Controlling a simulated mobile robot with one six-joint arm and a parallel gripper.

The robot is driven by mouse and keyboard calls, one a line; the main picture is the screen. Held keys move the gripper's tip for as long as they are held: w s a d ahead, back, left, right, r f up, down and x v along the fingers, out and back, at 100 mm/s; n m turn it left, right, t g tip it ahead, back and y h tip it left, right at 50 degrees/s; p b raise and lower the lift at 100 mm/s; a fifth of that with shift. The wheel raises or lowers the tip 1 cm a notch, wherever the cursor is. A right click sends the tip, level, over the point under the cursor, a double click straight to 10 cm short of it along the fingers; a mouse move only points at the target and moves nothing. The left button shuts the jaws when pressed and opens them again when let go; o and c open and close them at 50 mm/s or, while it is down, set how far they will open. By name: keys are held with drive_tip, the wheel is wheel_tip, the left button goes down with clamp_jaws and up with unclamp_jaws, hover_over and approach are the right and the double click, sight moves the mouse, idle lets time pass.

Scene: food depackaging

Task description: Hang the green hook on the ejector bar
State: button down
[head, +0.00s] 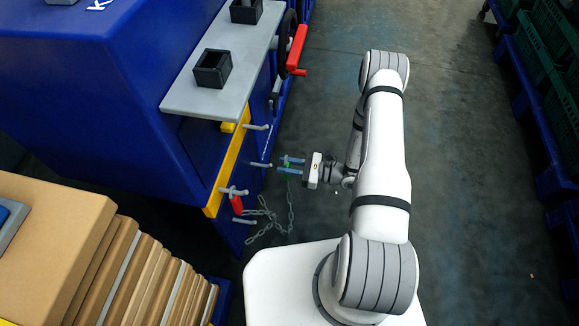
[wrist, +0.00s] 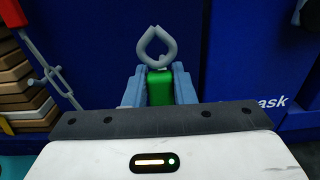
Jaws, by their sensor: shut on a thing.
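My gripper (head: 285,165) has pale blue fingers and is shut on the green hook (wrist: 160,88), which sits between them in the wrist view. A grey open-topped loop (wrist: 157,46) stands up beyond the green block. In the head view the green hook (head: 288,168) is small and partly hidden by the fingers. A grey chain (head: 290,210) hangs below it. The ejector bar (head: 229,170) is yellow with several grey pegs, on the blue machine's side. My gripper is to its right, apart from it. A red hook (head: 236,205) hangs near its lower end.
A grey shelf (head: 190,98) with two black open boxes juts out above the bar. A red-handled wheel (head: 297,50) is farther back. Stacked cardboard (head: 60,250) fills the lower left. Dark green crates (head: 555,90) stand at the right. Open floor lies beyond my arm.

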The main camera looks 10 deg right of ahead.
wheel_tip(320, 180, up, 15)
drive_tip(key=p, duration=0.9)
drive_tip(key=shift+p, duration=0.35)
idle(0.8)
drive_tip(key=shift+b+x, duration=0.3)
drive_tip(key=shift+x, duration=1.9)
drive_tip(key=shift+w+f, duration=0.1)
drive_tip(key=shift+w+a+f+b, duration=0.15)
drive_tip(key=shift+a+f+b, duration=0.15)
drive_tip(key=shift+a, duration=0.15)
drive_tip(key=shift+w+a+f+b, duration=0.15)
drive_tip(key=shift+a+f+b, duration=0.15)
drive_tip(key=shift+a, duration=0.2)
drive_tip(key=shift+a, duration=0.2)
